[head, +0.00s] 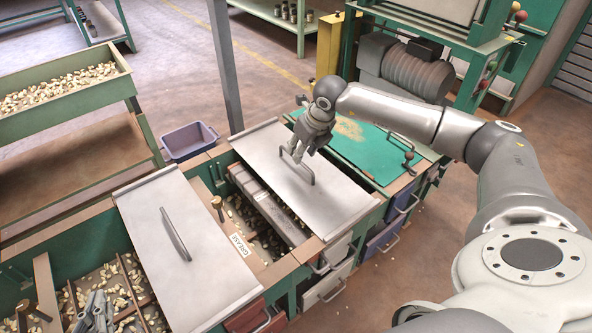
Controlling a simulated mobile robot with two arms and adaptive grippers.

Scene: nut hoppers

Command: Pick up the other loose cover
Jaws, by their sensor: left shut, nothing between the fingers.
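Two flat grey metal covers lie on the hoppers. The left cover (205,275) has a bare bar handle (175,235). The right cover (338,207) has a bent handle (309,178) near its middle. My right gripper (292,157) points down at the far end of the right cover's handle. Its fingers overlap the handle in the picture, and I cannot tell whether they are closed on it. My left gripper (95,312) shows at the bottom left, above the open left hopper. Its fingers are shut and empty, and its arm is out of view.
A "GREASE" label (239,245) is on the board between the covers. A purple bin (190,140) stands behind. A green lid (362,150) lies beyond the right cover. A grey post (225,70) rises behind the hoppers.

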